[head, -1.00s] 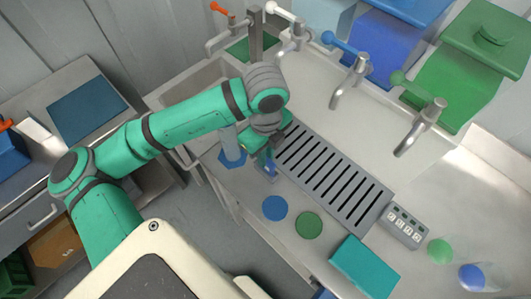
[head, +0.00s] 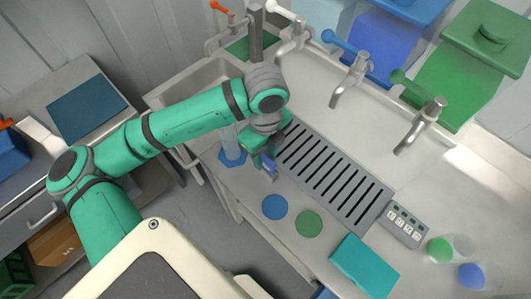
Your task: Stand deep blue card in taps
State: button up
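My gripper (head: 266,170) points down over the counter's front part, left of the slotted drain grate. A small blue piece shows at its tips. I cannot tell whether this is the deep blue card held or part of the gripper, nor whether the fingers are open. No other deep blue card is clearly seen. The taps stand along the back of the counter: one with a white handle (head: 278,10), one with a blue handle (head: 338,42) and one with a green handle (head: 411,84). A tap with an orange handle (head: 221,8) is at the far left.
A blue disc (head: 275,207) and a green disc (head: 309,223) lie before the grate (head: 385,204). A clear vessel stands on a blue hexagon (head: 232,159) beside my gripper. A teal block (head: 365,266), a switch box (head: 405,226) and two clear vessels (head: 462,244) (head: 494,276) are to the right.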

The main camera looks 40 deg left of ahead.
jog(key=shift+r, duration=0.1)
notch_tip(320, 180, up, 11)
jog(key=shift+f, duration=0.2)
dwell(0.9)
